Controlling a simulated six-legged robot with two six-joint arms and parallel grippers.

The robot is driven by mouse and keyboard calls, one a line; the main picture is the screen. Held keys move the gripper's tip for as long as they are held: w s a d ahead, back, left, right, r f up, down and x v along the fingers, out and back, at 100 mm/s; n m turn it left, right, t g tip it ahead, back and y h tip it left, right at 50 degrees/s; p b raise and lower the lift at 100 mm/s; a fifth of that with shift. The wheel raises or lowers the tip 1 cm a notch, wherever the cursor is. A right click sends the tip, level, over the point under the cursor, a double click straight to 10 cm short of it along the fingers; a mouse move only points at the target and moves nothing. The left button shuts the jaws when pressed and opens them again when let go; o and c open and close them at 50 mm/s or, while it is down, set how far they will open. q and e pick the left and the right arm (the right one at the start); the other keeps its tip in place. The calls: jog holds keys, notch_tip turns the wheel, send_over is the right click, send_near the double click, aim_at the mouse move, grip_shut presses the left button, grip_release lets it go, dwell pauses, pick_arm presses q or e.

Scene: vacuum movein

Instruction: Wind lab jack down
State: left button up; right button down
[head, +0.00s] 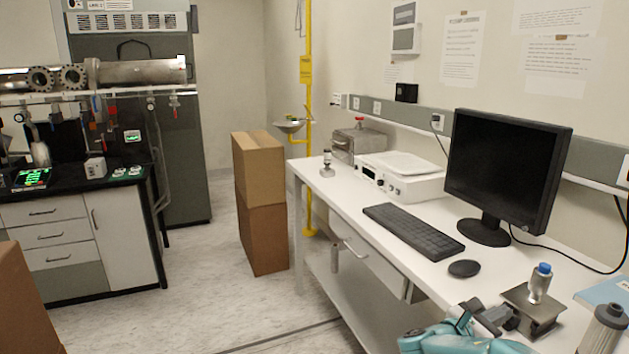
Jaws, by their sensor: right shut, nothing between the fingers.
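The lab jack (533,317) stands on the white bench at the lower right. Its dark square top plate carries a small metal cylinder with a blue cap (540,283). The plate sits above the bench top, and the mechanism under it is partly hidden. My right gripper (497,316), on a teal arm, comes in from the bottom. Its dark fingers are shut and empty, close to the left side of the jack. I cannot tell whether they touch its knob. My left gripper is not in view.
A black mouse (464,269), a keyboard (412,231) and a monitor (506,172) stand behind the jack. A grey-topped canister (604,328) and a blue book (607,291) are close on its right. Cardboard boxes (262,205) stand on the floor beyond the bench.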

jog(key=shift+a+f, duration=0.1)
jog(key=shift+f, duration=0.35)
jog(key=shift+w+f, duration=0.1)
jog(key=shift+w+r, duration=0.1)
jog(key=shift+r, duration=0.2)
jog(key=shift+a, duration=0.35)
jog(key=shift+r+v, duration=0.15)
jog(key=shift+v, duration=1.2)
jog(key=shift+r+v, duration=0.2)
jog(key=shift+v, duration=1.1)
